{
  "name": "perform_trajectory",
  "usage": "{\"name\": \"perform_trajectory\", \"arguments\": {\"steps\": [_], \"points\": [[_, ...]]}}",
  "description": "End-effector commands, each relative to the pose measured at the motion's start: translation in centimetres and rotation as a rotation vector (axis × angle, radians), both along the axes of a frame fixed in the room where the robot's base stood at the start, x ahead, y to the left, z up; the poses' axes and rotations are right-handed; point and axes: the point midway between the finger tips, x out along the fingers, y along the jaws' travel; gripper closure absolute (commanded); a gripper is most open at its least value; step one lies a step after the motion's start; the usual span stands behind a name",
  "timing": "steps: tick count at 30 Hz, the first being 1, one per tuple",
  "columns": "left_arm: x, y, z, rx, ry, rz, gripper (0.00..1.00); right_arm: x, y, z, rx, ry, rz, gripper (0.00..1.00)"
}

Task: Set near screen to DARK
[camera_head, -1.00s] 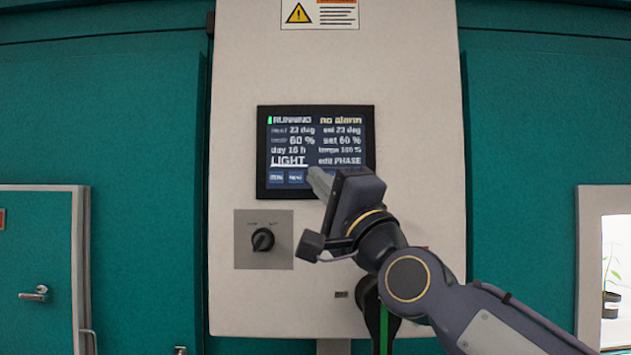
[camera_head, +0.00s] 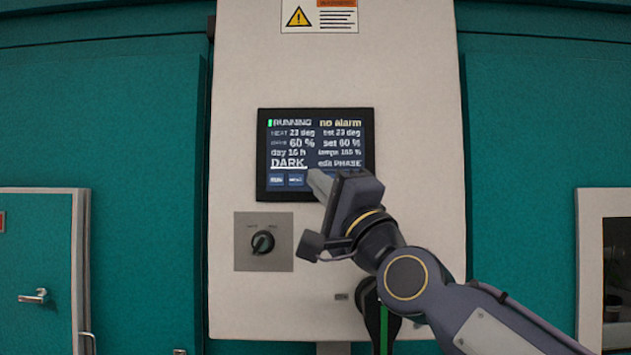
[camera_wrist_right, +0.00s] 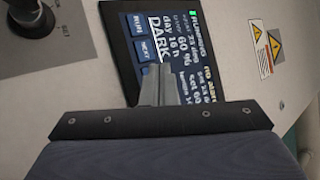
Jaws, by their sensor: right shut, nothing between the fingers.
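The near screen (camera_head: 316,140) is a dark panel on a pale cabinet front. It reads RUNNING, no alarm, and DARK underlined at lower left, with "edit PHASE" beside it. A row of small blue buttons runs along its bottom edge. It also shows tilted in the right wrist view (camera_wrist_right: 165,45), with RUN, NEXT and DARK legible. My right gripper (camera_head: 318,181) is shut and empty, its fingertips at the lower middle of the screen, hiding part of the button row. In the right wrist view its fingers (camera_wrist_right: 160,80) overlap the screen's button edge; contact cannot be told. My left gripper is not in view.
A rotary knob (camera_head: 262,242) on a grey plate sits below the screen. A warning label (camera_head: 319,16) is above. A teal door with a handle (camera_head: 34,296) is at left. A pale-framed window (camera_head: 616,270) at right is dark inside.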

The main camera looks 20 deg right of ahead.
Motion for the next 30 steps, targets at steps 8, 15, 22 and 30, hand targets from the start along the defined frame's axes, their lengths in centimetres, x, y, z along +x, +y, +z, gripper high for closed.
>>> {"name": "perform_trajectory", "arguments": {"steps": [8, 15, 22, 30], "points": [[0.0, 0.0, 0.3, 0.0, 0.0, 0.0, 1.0, -0.4, 0.1, 0.1, 0.0, 0.0, 0.0, 1.0], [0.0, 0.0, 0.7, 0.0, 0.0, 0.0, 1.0, -1.4, 0.3, 0.1, 0.001, 0.0, -0.001, 1.0], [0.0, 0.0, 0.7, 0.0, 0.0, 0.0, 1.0, -1.4, 0.4, 0.0, 0.001, 0.0, -0.001, 1.0], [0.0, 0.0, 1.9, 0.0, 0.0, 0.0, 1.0, -3.1, 0.8, 0.4, 0.0, -0.002, 0.001, 1.0]]}}
